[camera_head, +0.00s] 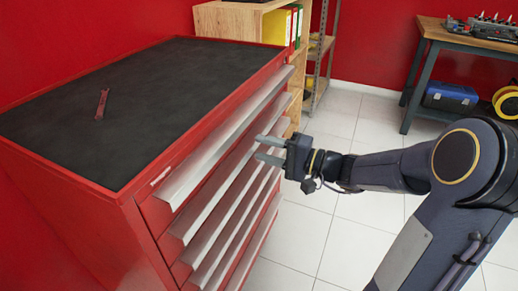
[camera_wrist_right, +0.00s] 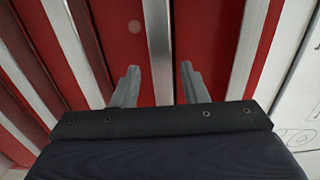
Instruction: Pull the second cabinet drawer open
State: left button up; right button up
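The red cabinet (camera_head: 140,228) stands at left in the head view, with a black top and several drawers with long silver handle strips. The second drawer's handle (camera_head: 203,205) lies below the top one; all drawers look shut. My right gripper (camera_head: 265,148) is open in front of the drawer faces, its fingertips overlapping the second handle's far part in the picture. In the right wrist view, a silver handle strip (camera_wrist_right: 158,50) runs between the two spread fingers (camera_wrist_right: 160,85). I cannot tell whether they touch it. My left gripper is not in view.
A red tool (camera_head: 102,104) lies on the cabinet top. A wooden shelf (camera_head: 228,22) with binders stands behind the cabinet. A workbench (camera_head: 440,34) with a blue case (camera_head: 450,97) below is at back right. The tiled floor (camera_head: 300,235) beside the cabinet is clear.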

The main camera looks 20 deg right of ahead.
jog(key=shift+x, duration=0.8)
grip_shut()
jog(key=shift+s, duration=0.1)
jog(key=shift+d+f, duration=0.1)
